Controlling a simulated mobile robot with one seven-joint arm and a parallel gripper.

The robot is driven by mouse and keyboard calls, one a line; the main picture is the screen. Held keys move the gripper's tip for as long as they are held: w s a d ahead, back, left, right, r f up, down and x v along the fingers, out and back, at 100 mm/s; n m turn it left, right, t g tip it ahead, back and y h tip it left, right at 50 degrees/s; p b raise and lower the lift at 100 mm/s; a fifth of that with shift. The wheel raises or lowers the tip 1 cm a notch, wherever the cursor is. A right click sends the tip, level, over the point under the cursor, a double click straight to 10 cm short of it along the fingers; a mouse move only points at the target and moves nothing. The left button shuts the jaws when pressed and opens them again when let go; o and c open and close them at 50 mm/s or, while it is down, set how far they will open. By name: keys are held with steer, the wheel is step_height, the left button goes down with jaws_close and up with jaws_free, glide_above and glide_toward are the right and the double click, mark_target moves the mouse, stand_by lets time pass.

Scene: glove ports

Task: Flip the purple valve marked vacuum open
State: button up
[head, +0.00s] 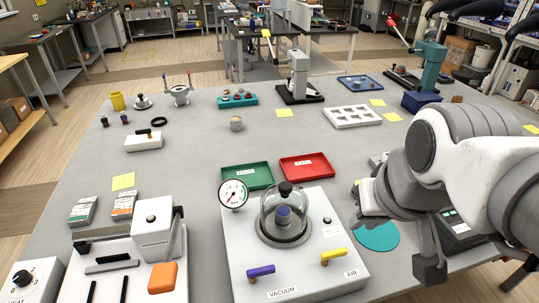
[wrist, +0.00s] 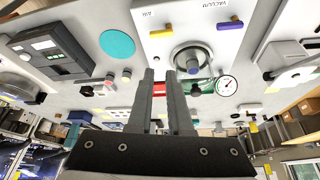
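The purple valve (head: 261,271) is a small bar handle at the front left of a white vacuum box (head: 240,240), above the label VACUUM. Its handle lies roughly sideways, along the box's front edge. It also shows in the upside-down wrist view (wrist: 230,23). A yellow valve (head: 333,256) sits to its right, by the label AIR. My gripper (wrist: 160,72) is empty, its two fingers apart with a gap between them. In the head view my arm hangs right of the box, well away from the purple valve; the fingers are hard to make out there.
A glass dome (head: 284,212) over a purple piece stands on the box behind the valves. A pressure gauge (head: 233,194) is at the box's back left corner. Green (head: 247,176) and red (head: 307,167) trays lie behind. A white machine with an orange block (head: 162,278) stands left.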

mark_target(261, 274)
steer(key=w+a+g, duration=0.1)
steer(key=w+a, duration=0.1)
steer(key=w+a+n+g+p, duration=0.1)
steer(key=w+a, duration=0.1)
steer(key=w, duration=0.1)
steer(key=w+a+g+p, duration=0.1)
steer(key=w+a, duration=0.1)
steer(key=a, duration=0.1)
steer(key=shift+w+a+f+n+g, duration=0.1)
steer(key=shift+w+f+n+g, duration=0.2)
steer(key=shift+g, duration=0.1)
jaws_close()
steer(key=w+a+f+n+g+h+p, duration=0.1)
steer(key=w+a+f+g+p, duration=0.1)
steer(key=a+f, duration=0.5)
steer(key=shift+w+a+f+g+p, duration=0.3)
steer(key=shift+w+a+g, duration=0.75)
steer(key=shift+a, duration=0.85)
steer(key=shift+w, duration=0.1)
steer(key=x, duration=1)
steer(key=shift+s+d+p, duration=0.3)
steer(key=shift+s, duration=0.6)
steer(key=shift+s+d+p, duration=0.25)
steer(key=shift+s, duration=0.7)
